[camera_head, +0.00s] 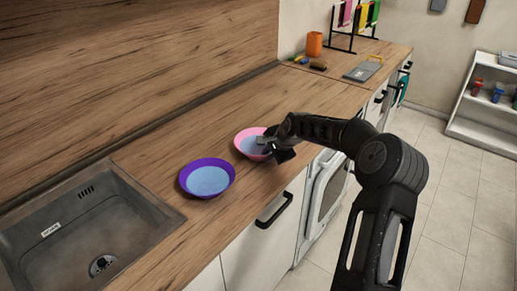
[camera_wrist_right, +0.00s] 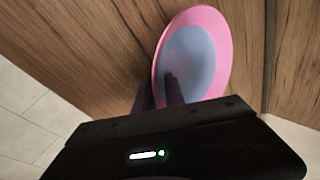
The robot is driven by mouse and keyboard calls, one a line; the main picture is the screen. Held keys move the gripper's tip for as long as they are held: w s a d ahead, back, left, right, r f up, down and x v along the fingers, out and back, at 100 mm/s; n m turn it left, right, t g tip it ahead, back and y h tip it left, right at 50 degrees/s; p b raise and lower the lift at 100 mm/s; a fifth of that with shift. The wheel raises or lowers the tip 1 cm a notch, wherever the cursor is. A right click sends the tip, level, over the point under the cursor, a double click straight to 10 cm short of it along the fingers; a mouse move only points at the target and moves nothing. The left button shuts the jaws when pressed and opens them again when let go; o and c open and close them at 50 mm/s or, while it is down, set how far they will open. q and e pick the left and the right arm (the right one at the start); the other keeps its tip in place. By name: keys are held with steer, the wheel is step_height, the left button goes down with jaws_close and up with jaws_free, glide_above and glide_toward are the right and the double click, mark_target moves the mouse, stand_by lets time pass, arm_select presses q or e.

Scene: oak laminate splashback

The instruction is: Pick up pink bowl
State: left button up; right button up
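The pink bowl (camera_head: 245,136), with a grey-blue inside, appears to rest upright on the wooden counter, right of the purple bowl. My right gripper (camera_head: 265,141) is at the bowl's right side. In the right wrist view the pink bowl (camera_wrist_right: 222,50) shows ahead of my right gripper (camera_wrist_right: 160,92). One dark finger is inside the bowl and the other outside, close together with the rim between them; they look shut on it. The exact contact is hard to see. My left gripper is not in view.
A purple bowl (camera_head: 186,187) with a light blue inside stands on the counter (camera_head: 290,98) to the left. A sink (camera_head: 75,235) lies at the lower left. An orange cup (camera_head: 314,44), a grey board (camera_head: 363,71) and a rack stand farther back. The splashback borders the counter.

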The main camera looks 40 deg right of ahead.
steer(key=shift+c, duration=0.4)
jaws_close()
steer(key=shift+r, duration=0.1)
stand_by(1.3)
steer(key=shift+r, duration=0.1)
steer(key=shift+r+b, duration=0.4)
steer(key=shift+r, duration=1.25)
steer(key=shift+r+b, duration=0.45)
steer(key=shift+r, duration=2.75)
steer(key=shift+a, duration=0.1)
